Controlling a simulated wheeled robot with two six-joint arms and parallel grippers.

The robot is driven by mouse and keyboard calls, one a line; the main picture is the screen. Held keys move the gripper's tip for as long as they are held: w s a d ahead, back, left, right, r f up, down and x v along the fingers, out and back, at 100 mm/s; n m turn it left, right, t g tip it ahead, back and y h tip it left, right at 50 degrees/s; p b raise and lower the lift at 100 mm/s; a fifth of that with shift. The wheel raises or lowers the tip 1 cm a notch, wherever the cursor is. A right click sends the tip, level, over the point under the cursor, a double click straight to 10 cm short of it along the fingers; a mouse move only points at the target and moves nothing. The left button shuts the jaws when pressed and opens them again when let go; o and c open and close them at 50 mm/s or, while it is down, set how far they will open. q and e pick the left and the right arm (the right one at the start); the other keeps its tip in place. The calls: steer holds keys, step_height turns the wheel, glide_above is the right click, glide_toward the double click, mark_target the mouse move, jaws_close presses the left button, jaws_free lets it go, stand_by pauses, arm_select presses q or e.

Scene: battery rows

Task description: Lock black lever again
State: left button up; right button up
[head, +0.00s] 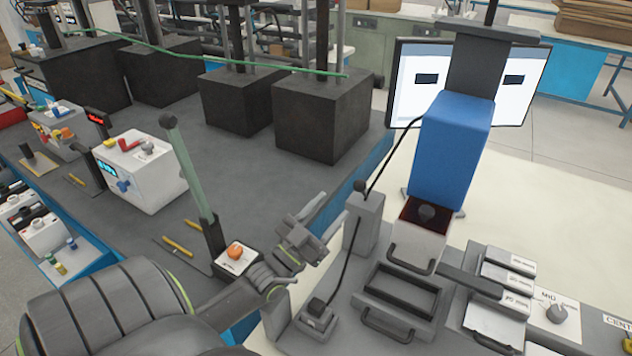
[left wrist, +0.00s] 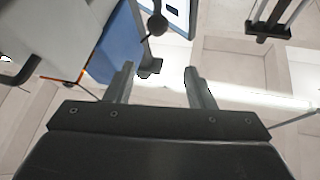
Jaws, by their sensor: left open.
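A small black knob (head: 358,201) stands on top of a grey upright box (head: 364,222) left of the blue machine. I cannot tell for sure whether it is the black lever. In the left wrist view a black ball knob (left wrist: 157,25) on a thin rod shows beyond the fingers, near the blue machine (left wrist: 118,45). My left gripper (head: 322,222) is left of the grey box, with its fingers apart. In the left wrist view, the gap between its fingertips (left wrist: 158,80) is empty. My right gripper is not in view.
A tall grey-green lever (head: 190,170) with a dark ball end stands on the dark bench, near an orange button (head: 236,252). The blue machine (head: 450,150) has an open front and handled trays (head: 395,300) below. A monitor (head: 410,80) stands behind. Black cables run beside the grey box.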

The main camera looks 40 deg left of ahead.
arm_select(q)
steer(key=shift+s+a, duration=0.1)
steer(key=shift+s, duration=1.5)
